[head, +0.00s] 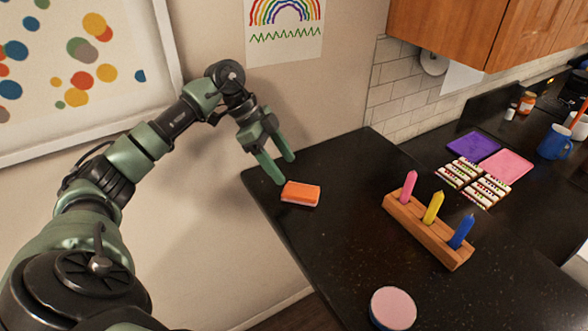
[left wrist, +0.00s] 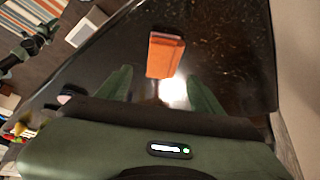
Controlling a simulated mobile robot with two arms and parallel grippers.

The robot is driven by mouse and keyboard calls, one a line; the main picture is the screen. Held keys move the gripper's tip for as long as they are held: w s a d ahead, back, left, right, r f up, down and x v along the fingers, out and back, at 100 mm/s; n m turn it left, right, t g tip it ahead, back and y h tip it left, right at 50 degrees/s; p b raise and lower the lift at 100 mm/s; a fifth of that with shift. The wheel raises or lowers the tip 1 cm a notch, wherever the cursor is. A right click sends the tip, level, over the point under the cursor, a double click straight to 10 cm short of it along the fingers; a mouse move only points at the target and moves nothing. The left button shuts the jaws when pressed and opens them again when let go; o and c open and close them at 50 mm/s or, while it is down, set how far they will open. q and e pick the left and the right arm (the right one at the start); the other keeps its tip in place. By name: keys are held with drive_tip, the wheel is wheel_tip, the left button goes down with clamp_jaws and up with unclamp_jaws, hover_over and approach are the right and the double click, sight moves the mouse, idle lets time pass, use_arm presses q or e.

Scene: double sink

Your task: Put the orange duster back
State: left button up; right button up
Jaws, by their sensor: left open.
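The orange duster (head: 301,193) lies flat on the dark counter (head: 330,250), near its far left corner. It also shows in the left wrist view (left wrist: 165,54), beyond the fingertips and roughly between them. My left gripper (head: 284,172) is open and empty, with its green fingers pointing down just behind and to the left of the duster. In the left wrist view the two fingers (left wrist: 158,80) are spread wide, apart from the duster.
A wooden holder (head: 405,215) with pink, yellow and blue crayon-like pegs stands right of the duster. A pink-topped round object (head: 393,307) is at the front. Purple (head: 474,147) and pink (head: 506,166) squares, patterned strips and a blue mug (head: 554,142) are farther right. Counter around the duster is clear.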

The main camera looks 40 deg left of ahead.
use_arm(q)
drive_tip(key=p+v, duration=0.1)
drive_tip(key=v, duration=0.3)
drive_tip(key=shift+a+p, duration=0.1)
drive_tip(key=shift+p, duration=0.3)
use_arm(e)
drive_tip(key=r, duration=0.3)
drive_tip(key=shift+w+d, duration=0.15)
drive_tip(key=shift+d, duration=0.15)
use_arm(q)
drive_tip(key=shift+f, duration=0.1)
use_arm(e)
drive_tip(key=shift+a, duration=0.15)
